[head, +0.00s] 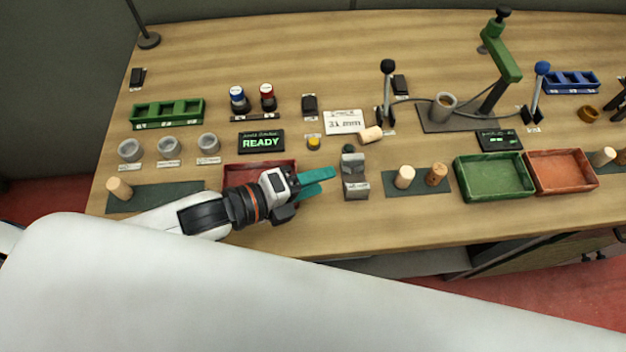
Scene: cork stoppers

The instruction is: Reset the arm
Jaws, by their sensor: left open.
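My left arm comes in from the left, low over the table's front part. Its gripper (325,182) has teal fingers that point right, and they are open with nothing between them. The gripper is over the right end of a red tray (262,170), which it partly hides. Just right of the fingertips stands a grey metal gauge block (354,178), with a small gap between. A cork (371,134) lies tilted behind that block. My right gripper is not in view.
A dark mat (419,181) holds two corks. Green (494,177) and red-brown (560,172) trays are to the right. A green lever press (500,60) stands at the back right. A lone cork (119,188) stands at the left. Bare table lies in front of the gauge block.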

